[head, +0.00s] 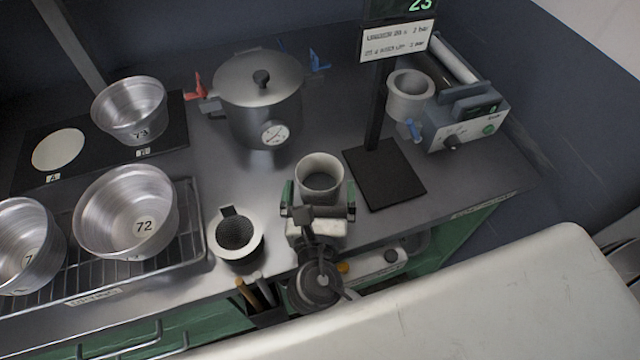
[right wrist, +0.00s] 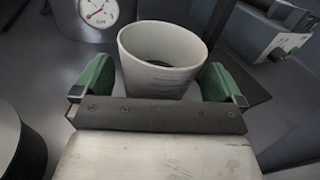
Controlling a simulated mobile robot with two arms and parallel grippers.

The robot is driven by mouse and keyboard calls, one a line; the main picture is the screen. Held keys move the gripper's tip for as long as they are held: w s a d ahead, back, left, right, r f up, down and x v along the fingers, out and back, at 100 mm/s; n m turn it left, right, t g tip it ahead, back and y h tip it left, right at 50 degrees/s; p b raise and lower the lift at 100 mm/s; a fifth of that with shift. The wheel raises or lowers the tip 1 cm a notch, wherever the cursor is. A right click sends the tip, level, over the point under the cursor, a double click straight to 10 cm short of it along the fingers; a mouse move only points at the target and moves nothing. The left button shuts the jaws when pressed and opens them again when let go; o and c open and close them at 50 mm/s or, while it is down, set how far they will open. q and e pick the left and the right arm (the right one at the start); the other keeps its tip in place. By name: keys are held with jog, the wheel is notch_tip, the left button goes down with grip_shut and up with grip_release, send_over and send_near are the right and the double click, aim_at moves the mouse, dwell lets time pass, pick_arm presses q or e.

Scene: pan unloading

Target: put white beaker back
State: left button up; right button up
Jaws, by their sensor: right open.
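The white beaker (head: 320,174) stands on the steel worktop in the middle of the head view, upright as far as I can tell. In the right wrist view the beaker (right wrist: 163,60) stands between the two green fingers of my right gripper (right wrist: 158,82). The right gripper (head: 318,200) is open, with one finger on each side of the beaker and a visible gap to them. The beaker's lower part is hidden behind the gripper body. My left gripper is not in the frames.
A lidded pot with a gauge (head: 260,95) stands behind. A dark stand base (head: 385,178) is close on the right, with a device (head: 470,115) and a grey cup (head: 410,95) beyond. A dark-meshed cup (head: 236,240) stands left; metal pans (head: 128,215) sit on a rack.

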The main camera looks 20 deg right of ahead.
jog(key=b+v, duration=0.1)
jog(key=v, duration=1)
jog(key=shift+w+d, duration=0.1)
